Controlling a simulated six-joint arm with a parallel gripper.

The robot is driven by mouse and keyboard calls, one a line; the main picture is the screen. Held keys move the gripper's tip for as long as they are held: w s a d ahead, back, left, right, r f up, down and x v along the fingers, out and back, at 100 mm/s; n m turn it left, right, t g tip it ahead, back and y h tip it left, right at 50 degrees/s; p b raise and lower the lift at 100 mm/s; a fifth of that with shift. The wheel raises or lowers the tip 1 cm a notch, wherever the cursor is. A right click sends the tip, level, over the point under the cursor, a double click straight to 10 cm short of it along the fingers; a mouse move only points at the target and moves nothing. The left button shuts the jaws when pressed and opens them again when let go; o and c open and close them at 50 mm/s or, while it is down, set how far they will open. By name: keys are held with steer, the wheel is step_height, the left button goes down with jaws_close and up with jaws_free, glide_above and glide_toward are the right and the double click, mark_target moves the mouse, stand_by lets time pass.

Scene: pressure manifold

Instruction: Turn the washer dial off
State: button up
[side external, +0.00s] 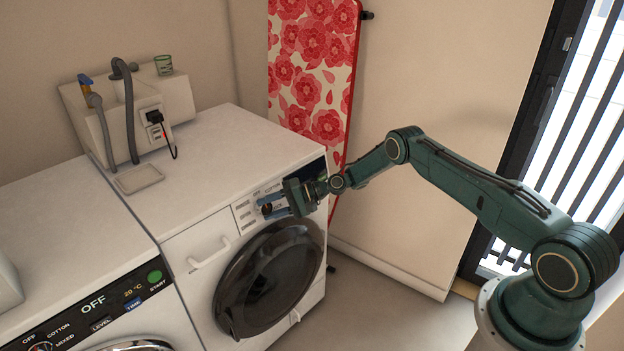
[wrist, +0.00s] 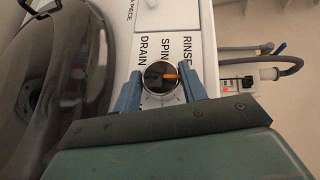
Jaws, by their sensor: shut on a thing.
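The dial (wrist: 162,77) is a round dark knob with a silver rim and an orange pointer that points right in the wrist view. It sits on the white control panel (side external: 243,213) of the right-hand machine (side external: 211,155). The words RINSE, SPIN and DRAIN are printed beside it. My gripper (wrist: 163,73) has its blue fingers on either side of the dial and is shut on it. In the side view my gripper (side external: 268,206) reaches to the panel from the right and mostly hides the dial.
A dark round door (side external: 268,280) lies just below the panel. A second machine (side external: 70,220) with a display reading OFF stands at left. Hoses (side external: 128,105) and a plugged socket (side external: 154,117) are behind. An ironing board (side external: 312,70) hangs on the wall. The right machine's top is mostly clear.

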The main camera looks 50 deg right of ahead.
steer(key=o, duration=1)
steer(key=shift+w, duration=0.1)
steer(key=shift+c, duration=0.2)
steer(key=v, duration=1.3)
steer(key=shift+s+d, duration=0.25)
steer(key=shift+s, duration=0.1)
steer(key=shift+r, duration=0.15)
